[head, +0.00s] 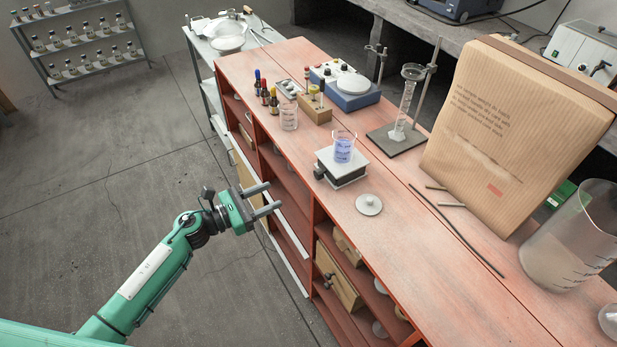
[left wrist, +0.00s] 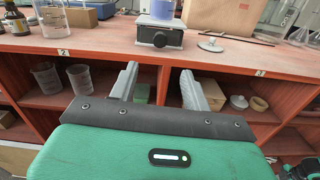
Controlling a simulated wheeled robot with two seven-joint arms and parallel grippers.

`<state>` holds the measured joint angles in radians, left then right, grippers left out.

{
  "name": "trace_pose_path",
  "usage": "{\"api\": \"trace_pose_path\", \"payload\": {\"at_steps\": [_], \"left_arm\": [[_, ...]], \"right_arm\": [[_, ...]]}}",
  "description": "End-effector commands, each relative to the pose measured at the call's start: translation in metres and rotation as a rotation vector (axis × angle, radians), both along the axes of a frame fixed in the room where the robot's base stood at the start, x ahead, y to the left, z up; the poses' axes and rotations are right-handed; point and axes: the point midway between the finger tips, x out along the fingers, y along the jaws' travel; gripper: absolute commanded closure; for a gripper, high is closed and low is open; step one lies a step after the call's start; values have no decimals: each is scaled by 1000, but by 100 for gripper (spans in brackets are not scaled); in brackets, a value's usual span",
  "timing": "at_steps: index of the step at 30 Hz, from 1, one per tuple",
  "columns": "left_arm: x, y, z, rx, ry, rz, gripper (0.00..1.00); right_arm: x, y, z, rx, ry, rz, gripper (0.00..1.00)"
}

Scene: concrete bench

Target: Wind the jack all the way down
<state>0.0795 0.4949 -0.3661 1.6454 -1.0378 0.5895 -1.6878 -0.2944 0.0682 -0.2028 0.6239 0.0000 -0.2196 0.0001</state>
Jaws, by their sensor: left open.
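The jack (head: 341,169) is a small lab jack with a pale top plate and dark body, standing near the front edge of the bench. Its dark knob (head: 319,173) faces the front edge. In the left wrist view the jack (left wrist: 160,36) is at the top centre, with the round knob (left wrist: 160,40) facing me. A beaker of blue-violet liquid (head: 343,148) stands on its top plate. My left gripper (head: 268,199) is open and empty, in front of the bench and apart from the jack. In the left wrist view its two fingers (left wrist: 160,85) point toward the bench. My right gripper is not seen.
A round metal lid-like disc (head: 369,204) lies right of the jack. An empty beaker (head: 289,118), dropper bottles (head: 267,95) and a hotplate stirrer (head: 350,93) stand behind-left. A stand with a glass cylinder (head: 403,105) and a big paper package (head: 510,120) are farther right. Shelves (left wrist: 235,103) lie below.

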Motion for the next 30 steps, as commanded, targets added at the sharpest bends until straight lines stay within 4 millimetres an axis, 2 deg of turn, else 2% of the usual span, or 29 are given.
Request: {"api": "trace_pose_path", "payload": {"at_steps": [4, 15, 21, 30], "left_arm": [[16, -23, 5, -7, 2, 1, 51], [60, -83, 3, -8, 5, 2, 51], [72, -99, 1, -6, 7, 3, 51], [75, -103, 0, -6, 6, 3, 51]], "right_arm": [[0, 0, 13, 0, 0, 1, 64], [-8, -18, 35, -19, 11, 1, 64], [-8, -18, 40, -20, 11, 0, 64], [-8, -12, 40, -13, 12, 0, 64]]}}
